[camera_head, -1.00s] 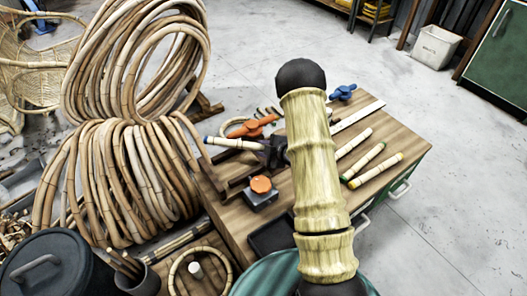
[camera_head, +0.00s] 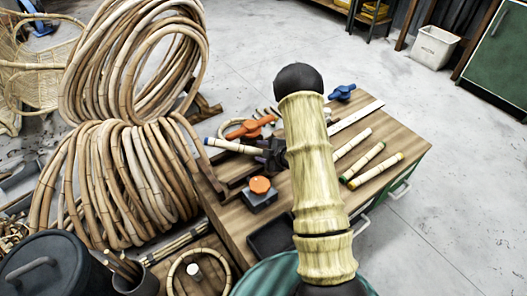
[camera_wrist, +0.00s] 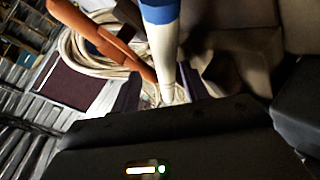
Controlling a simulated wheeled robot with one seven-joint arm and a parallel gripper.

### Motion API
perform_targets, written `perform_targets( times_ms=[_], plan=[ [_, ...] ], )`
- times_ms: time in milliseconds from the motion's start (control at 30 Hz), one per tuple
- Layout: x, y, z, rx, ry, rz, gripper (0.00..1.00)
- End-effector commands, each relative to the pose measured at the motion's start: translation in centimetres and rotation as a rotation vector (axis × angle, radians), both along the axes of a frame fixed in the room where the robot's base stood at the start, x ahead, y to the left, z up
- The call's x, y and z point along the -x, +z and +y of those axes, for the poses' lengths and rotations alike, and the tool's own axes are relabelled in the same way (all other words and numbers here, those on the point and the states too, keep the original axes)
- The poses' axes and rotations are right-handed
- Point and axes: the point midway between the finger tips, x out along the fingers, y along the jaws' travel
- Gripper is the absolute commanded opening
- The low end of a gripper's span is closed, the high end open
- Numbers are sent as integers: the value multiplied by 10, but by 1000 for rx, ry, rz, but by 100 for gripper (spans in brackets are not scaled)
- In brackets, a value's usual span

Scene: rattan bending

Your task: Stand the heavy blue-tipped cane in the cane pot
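The blue-tipped cane (camera_head: 232,146) is pale, with its blue end pointing left over the workbench in the head view. My gripper (camera_head: 272,153), dark and partly hidden behind my arm, is at the cane's right end and appears shut on it. In the wrist view a pale cane with a blue band (camera_wrist: 162,40) runs down from the top edge, close in front of the camera. A dark pot (camera_head: 142,284) stands at the lower left of the head view with several canes in it. My gripper is up and to the right of this pot.
The workbench (camera_head: 395,135) carries several tipped canes (camera_head: 362,159), an orange clamp (camera_head: 252,126), a blue clamp (camera_head: 342,93) and a black box with an orange knob (camera_head: 260,186). Large rattan coils (camera_head: 125,180) stand left. A lidded black bin (camera_head: 60,270) stands beside the pot.

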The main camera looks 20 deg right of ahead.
Motion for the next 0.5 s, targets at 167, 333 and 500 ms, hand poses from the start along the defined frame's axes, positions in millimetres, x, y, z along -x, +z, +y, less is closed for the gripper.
perform_targets(
  times_ms=[167,333,500],
  plan=[
    [3,-2,0,-3,0,9,50],
    [3,7,-2,-3,-3,9,50],
    [20,21,-13,-3,-8,11,50]
  ],
)
